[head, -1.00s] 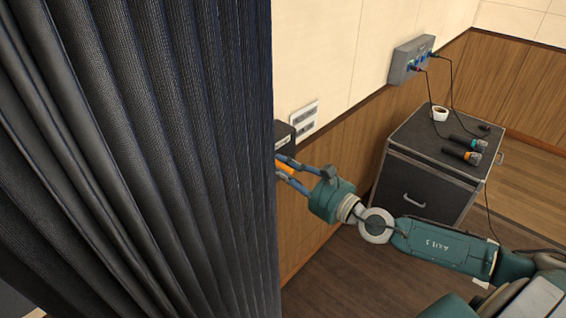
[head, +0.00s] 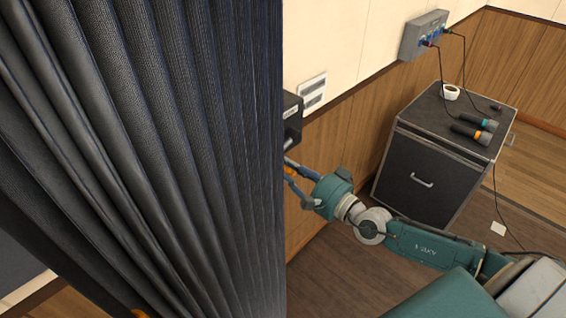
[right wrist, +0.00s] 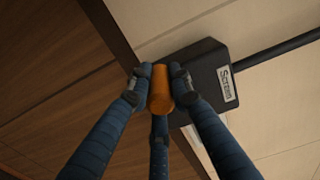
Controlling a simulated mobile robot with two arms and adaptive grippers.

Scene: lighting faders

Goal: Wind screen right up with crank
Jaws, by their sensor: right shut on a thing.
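In the right wrist view my right gripper (right wrist: 160,82) is shut on the orange crank handle (right wrist: 160,92), its fingers on both sides of it. Behind the handle is the black crank box (right wrist: 208,75) with a white label reading "Screen". A dark rod runs from the box to the upper right. In the head view the black box (head: 292,118) shows at the curtain's edge, and my right gripper (head: 294,172) is just below it, partly hidden by the curtain. The screen itself is not in view. My left gripper is not in view.
A dark pleated curtain (head: 140,150) fills the left half of the head view. A black equipment case (head: 425,180) stands to the right, with two microphones (head: 472,133) and a roll of tape (head: 450,92) on top. A grey socket box (head: 423,35) is on the wall.

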